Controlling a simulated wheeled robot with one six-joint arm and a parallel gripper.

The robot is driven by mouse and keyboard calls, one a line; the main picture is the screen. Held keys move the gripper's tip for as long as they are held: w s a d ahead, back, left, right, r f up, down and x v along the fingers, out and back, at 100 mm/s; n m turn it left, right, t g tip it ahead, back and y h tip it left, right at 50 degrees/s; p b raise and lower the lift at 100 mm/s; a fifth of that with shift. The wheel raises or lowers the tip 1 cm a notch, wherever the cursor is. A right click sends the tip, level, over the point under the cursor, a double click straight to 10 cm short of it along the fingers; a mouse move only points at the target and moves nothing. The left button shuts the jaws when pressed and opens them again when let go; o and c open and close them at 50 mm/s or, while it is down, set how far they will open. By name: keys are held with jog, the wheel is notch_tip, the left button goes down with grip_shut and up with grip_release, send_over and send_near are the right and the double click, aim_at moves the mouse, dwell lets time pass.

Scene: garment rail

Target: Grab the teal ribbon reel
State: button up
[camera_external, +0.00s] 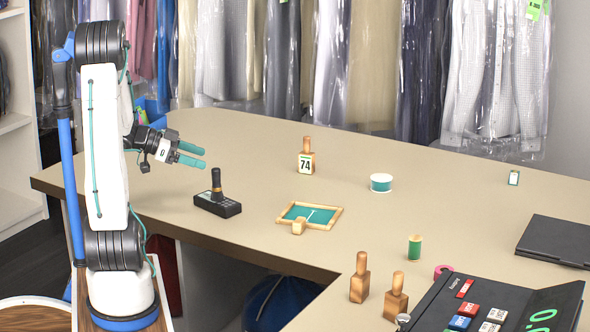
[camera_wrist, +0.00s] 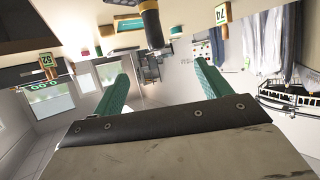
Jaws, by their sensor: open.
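Two small round things on the table could be the teal ribbon reel. A short white piece with a teal band (camera_external: 381,182) stands at the middle back. A green spool with tan ends (camera_external: 415,247) stands upright farther forward and right. I cannot tell for certain which is the reel. My gripper (camera_external: 200,158) is at the left, above the table and well apart from both, its teal fingers pointing right. In the wrist view my gripper (camera_wrist: 160,80) is open with nothing between its fingers.
A black joystick-like device (camera_external: 217,203) stands just below my gripper. A wood-framed teal tray (camera_external: 323,217), a numbered wooden stand (camera_external: 306,160) and wooden bottle-shaped pieces (camera_external: 360,284) stand about. A dark case (camera_external: 440,301) lies at front right. Bagged garments (camera_external: 415,60) hang behind.

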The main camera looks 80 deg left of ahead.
jog(key=w+a+r+m+y, duration=0.1)
jog(key=w+a+r+m, duration=0.15)
jog(key=w+m, duration=0.45)
jog(key=w+a+r+m, duration=0.1)
jog(key=w+a+m, duration=0.3)
jog(key=w+m, duration=0.3)
jog(key=m+y, duration=0.2)
jog(key=m, duration=1.8)
send_over(377, 178)
jog(key=s, duration=0.4)
jog(key=f, duration=1.3)
jog(key=shift+s, duration=0.2)
jog(key=shift+w+f, duration=0.2)
jog(key=shift+f, duration=0.1)
jog(key=x, duration=0.7)
jog(key=shift+f, duration=0.2)
